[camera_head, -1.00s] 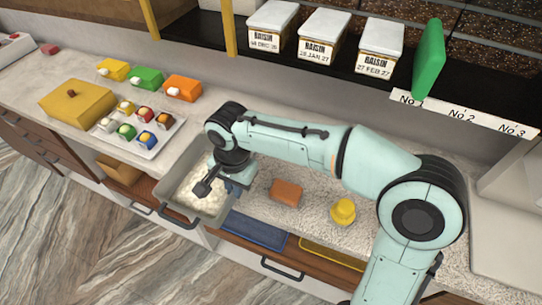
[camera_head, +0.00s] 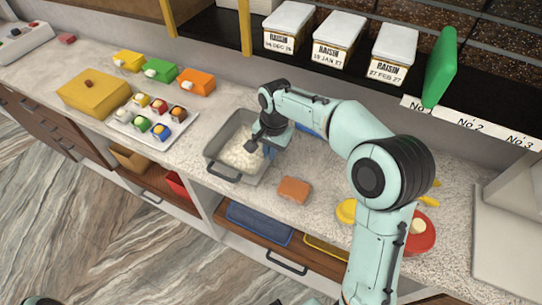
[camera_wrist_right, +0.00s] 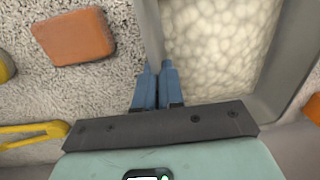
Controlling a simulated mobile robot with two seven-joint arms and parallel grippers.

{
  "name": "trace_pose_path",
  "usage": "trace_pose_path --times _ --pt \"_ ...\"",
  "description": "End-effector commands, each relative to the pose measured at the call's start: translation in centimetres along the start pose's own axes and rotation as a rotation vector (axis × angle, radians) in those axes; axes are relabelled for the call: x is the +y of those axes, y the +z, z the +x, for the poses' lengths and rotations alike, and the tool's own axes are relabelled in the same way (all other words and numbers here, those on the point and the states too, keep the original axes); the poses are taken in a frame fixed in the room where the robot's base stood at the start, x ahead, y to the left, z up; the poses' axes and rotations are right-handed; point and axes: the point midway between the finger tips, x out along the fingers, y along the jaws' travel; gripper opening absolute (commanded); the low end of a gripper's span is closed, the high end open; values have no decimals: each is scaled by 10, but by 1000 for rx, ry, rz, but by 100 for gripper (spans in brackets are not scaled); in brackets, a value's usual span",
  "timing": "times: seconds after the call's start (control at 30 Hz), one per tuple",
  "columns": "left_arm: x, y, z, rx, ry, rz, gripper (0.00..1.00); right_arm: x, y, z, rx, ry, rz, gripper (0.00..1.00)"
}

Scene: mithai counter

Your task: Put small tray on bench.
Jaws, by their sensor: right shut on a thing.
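The small tray is a grey, deep metal pan (camera_head: 211,156) with dark handles, filled with white round pieces (camera_head: 241,156). In the head view it is at the speckled bench top (camera_head: 330,178), near the front edge; whether its base touches cannot be told. My right gripper (camera_head: 268,146) is at its right side. In the right wrist view, the blue fingertips (camera_wrist_right: 157,84) are closed on the wall of the tray (camera_wrist_right: 272,88). My arm hides part of its far right side.
An orange block (camera_head: 295,189) lies right of the tray and shows in the wrist view (camera_wrist_right: 74,37). A white tray of coloured sweets (camera_head: 122,123) is to the left. A red plate (camera_head: 424,240) and yellow items lie right. Raisin jars (camera_head: 338,45) stand on the shelf behind.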

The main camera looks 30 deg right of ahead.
Motion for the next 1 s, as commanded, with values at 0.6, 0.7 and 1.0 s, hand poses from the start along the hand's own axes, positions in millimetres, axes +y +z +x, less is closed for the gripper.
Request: trace_pose_path --times 0.6,0.7,1.0 --pt "-1 1 3 -1 -1 -1 43 2 -4 32 1 -3 0 0" --pt "-1 1 2 -1 0 0 43 3 -4 33 0 1 0 33" --pt "-1 1 2 -1 0 0 43 2 -4 32 0 0 0 33"
